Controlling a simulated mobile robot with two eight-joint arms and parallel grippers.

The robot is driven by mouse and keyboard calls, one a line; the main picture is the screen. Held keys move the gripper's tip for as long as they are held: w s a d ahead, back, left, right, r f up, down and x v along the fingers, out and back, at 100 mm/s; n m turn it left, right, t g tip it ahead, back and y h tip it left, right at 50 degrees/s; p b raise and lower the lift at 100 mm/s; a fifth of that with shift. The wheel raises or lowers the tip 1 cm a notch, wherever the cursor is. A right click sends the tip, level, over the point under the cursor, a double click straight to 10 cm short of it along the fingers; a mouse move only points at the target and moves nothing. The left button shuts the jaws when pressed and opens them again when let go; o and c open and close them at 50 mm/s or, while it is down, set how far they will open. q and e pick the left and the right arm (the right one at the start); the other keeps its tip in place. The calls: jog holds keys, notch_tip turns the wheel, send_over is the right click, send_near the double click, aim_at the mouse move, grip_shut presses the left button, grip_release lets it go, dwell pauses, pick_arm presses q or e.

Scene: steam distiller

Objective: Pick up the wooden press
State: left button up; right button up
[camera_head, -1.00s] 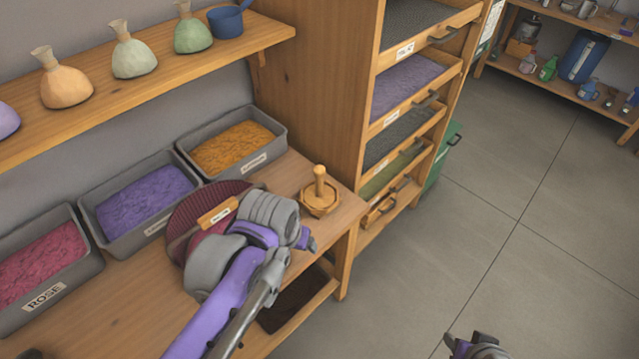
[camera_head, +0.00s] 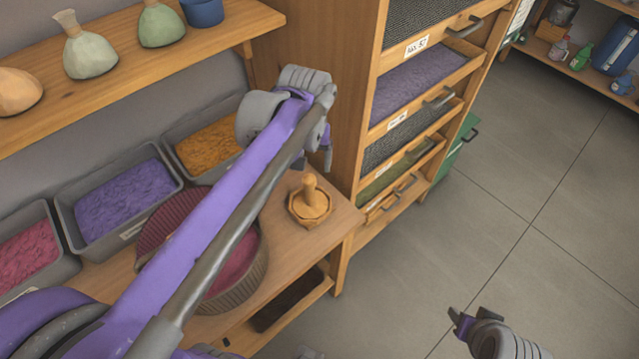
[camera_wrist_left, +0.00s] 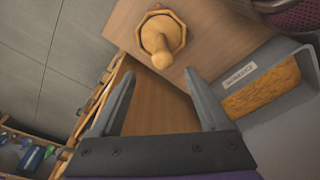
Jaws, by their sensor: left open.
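The wooden press (camera_head: 311,203) stands upright on the bench near its right end, a round knob handle on an eight-sided base. In the left wrist view the press (camera_wrist_left: 160,36) is at the top, just beyond the fingertips. My left gripper (camera_head: 324,154) is open and empty, raised above and behind the press in the head view, not touching it. In the left wrist view the open fingers (camera_wrist_left: 158,76) are spread, with the press's handle pointing down between their tips. My right gripper (camera_head: 462,322) is at the lower right over the floor; its jaws are too unclear to read.
A ribbed round basket (camera_head: 262,262) with red contents sits left of the press, partly behind my left arm. Grey bins of purple (camera_head: 125,200) and orange (camera_head: 207,146) material line the wall. A tall wooden drawer rack (camera_head: 335,60) stands close behind the press.

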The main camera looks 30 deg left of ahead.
aim_at(309, 186)
pick_arm(q)
notch_tip(309, 186, down, 5)
jog(key=shift+a+r, duration=0.15)
jog(key=shift+r, duration=0.05)
jog(key=shift+w+a+f+b, duration=0.1)
jog(key=shift+w+f, duration=0.05)
jog(key=shift+f, duration=0.85)
jog(key=shift+w+a+f+b, duration=0.1)
jog(key=shift+w+f+b, duration=0.1)
jog(key=shift+f, duration=0.75)
jog(key=shift+w+a+f+b, duration=0.1)
jog(key=shift+w+f, duration=0.05)
jog(key=shift+f, duration=0.85)
grip_shut()
